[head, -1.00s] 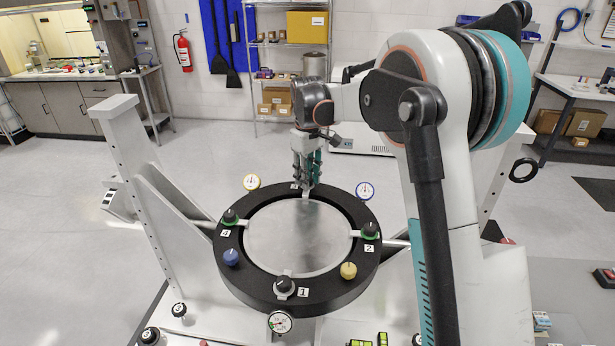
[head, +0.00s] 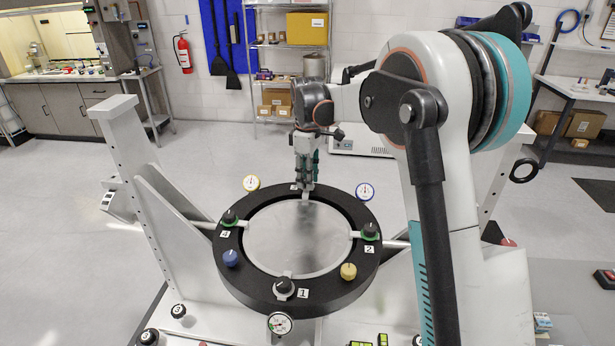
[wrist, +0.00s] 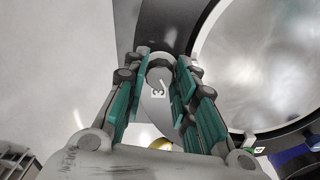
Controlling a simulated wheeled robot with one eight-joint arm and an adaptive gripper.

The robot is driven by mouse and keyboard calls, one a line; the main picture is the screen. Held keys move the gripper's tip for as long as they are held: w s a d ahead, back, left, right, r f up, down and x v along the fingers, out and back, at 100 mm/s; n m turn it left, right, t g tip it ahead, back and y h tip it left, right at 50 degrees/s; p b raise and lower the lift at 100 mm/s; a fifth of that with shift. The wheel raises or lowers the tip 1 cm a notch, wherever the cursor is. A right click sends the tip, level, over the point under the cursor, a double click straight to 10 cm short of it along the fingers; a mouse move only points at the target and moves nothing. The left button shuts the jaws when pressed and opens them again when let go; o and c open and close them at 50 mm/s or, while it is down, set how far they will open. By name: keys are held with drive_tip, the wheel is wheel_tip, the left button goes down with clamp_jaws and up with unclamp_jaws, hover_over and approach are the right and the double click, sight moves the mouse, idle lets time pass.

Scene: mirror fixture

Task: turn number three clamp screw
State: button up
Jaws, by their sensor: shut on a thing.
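The round mirror (head: 290,238) lies in a black ring (head: 325,297) with numbered clamps around it. My gripper (head: 306,186) points down at the far side of the ring. In the wrist view, my gripper (wrist: 163,57) has its teal-padded fingers on both sides of the number three clamp screw (wrist: 160,66) and is shut on it. The "3" label (wrist: 158,91) shows between the fingers. In the head view the fingers hide this screw. Clamp screws one (head: 284,286), two (head: 370,230) and four (head: 229,216) are dark knobs on the ring.
A yellow-rimmed gauge (head: 251,183) and a blue-rimmed gauge (head: 365,191) stand close on either side of my gripper. A third gauge (head: 279,323) is at the front. A blue knob (head: 231,258) and a yellow knob (head: 348,271) sit on the ring. White uprights (head: 145,160) flank it.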

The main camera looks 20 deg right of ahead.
drive_tip(key=o, duration=1.1)
drive_tip(key=shift+c, duration=0.2)
wheel_tip(320, 180, up, 12)
drive_tip(key=shift+f, duration=0.1)
